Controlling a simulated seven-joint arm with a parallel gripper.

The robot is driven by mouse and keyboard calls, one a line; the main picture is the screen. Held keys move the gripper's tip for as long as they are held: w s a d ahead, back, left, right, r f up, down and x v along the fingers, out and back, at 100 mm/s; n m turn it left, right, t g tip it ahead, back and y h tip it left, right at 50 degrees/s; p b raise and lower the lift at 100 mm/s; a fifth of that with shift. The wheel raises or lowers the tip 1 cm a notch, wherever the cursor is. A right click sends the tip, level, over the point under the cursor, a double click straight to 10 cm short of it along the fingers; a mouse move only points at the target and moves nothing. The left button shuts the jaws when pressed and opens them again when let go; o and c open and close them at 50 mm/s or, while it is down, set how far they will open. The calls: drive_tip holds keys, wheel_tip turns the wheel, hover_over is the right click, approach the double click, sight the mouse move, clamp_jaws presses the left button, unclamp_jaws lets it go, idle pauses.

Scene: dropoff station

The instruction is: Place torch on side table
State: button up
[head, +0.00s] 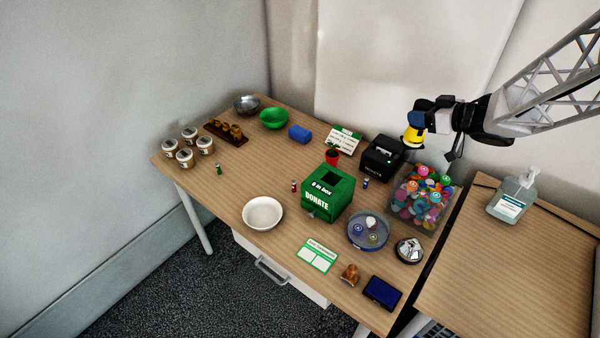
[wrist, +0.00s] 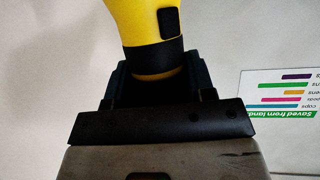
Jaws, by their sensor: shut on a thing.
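The yellow and black torch (head: 412,138) is in my gripper (head: 420,118), up in the air above the right back part of the main table. In the wrist view my gripper (wrist: 155,85) is shut around the torch (wrist: 140,22) at its black band, and the yellow body extends toward the top of the picture. The side table (head: 510,275) is the wooden surface at the right, apart from the torch and lower than it.
A sanitizer bottle (head: 513,197) stands at the side table's back; its front is clear. A clear box of colourful caps (head: 420,198) stands on the main table (head: 230,190) near the gap. A black printer-like box (head: 381,158) and green donate box (head: 327,193) stand nearby.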

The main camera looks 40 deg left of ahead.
drive_tip(key=s+a+f+n+g, duration=0.1)
drive_tip(key=s+a+n+g, duration=0.15)
drive_tip(key=a, duration=0.95)
drive_tip(key=s+a+n+g, duration=0.1)
drive_tip(key=s+a+g, duration=0.15)
drive_tip(key=a, duration=1.05)
drive_tip(key=s+a+f+n+g, duration=0.15)
drive_tip(key=s+a, duration=0.25)
drive_tip(key=a, duration=0.8)
wheel_tip(320, 180, down, 10)
drive_tip(key=shift+a+f, duration=0.25)
drive_tip(key=shift+a, duration=0.1)
drive_tip(key=shift+t, duration=0.25)
wheel_tip(320, 180, down, 6)
drive_tip(key=shift+f, duration=0.15)
drive_tip(key=shift+f, duration=1.85)
drive_tip(key=shift+f, duration=0.1)
